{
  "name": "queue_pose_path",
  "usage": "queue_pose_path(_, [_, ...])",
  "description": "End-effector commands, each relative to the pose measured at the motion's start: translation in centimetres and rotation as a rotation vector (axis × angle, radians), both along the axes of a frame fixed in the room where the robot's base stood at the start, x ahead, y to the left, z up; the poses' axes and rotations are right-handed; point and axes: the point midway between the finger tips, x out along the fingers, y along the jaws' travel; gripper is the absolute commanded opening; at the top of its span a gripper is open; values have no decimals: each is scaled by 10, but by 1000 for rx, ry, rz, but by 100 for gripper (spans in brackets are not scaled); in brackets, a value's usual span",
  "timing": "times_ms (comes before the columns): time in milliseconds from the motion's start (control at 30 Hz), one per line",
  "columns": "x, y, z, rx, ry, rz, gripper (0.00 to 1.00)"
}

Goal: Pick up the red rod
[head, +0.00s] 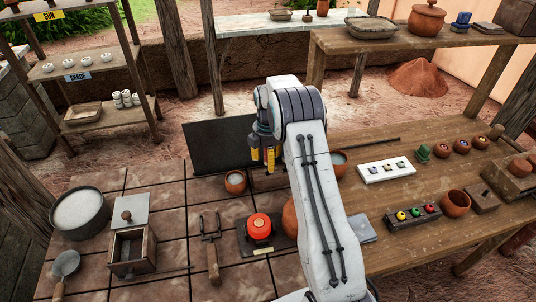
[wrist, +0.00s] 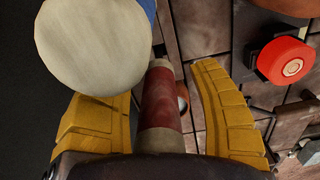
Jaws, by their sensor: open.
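In the wrist view, the red rod (wrist: 161,103) has a red middle and pale ends. It stands out between the two yellow fingers of my gripper (wrist: 155,100), with a visible gap on each side. The fingers are apart and do not visibly close on it. In the head view my gripper (head: 263,158) hangs above the rear of the tiled worktop, near the black panel. I cannot make out the red rod in that view.
In the wrist view, a large pale round end with some blue beside it (wrist: 90,42) sits close by the left finger. A red button (head: 259,227) and small clay pot (head: 236,182) stand nearby. A wooden box (head: 131,250) and grey pot (head: 80,212) are at left.

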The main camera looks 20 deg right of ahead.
Motion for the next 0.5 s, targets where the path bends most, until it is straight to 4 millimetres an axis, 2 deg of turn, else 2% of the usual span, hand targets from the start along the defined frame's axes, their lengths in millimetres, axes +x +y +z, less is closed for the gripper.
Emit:
queue_pose_path(67, [0, 0, 0, 0, 0, 0, 52])
queue_pose_path(500, [0, 0, 1, 0, 0, 0, 13])
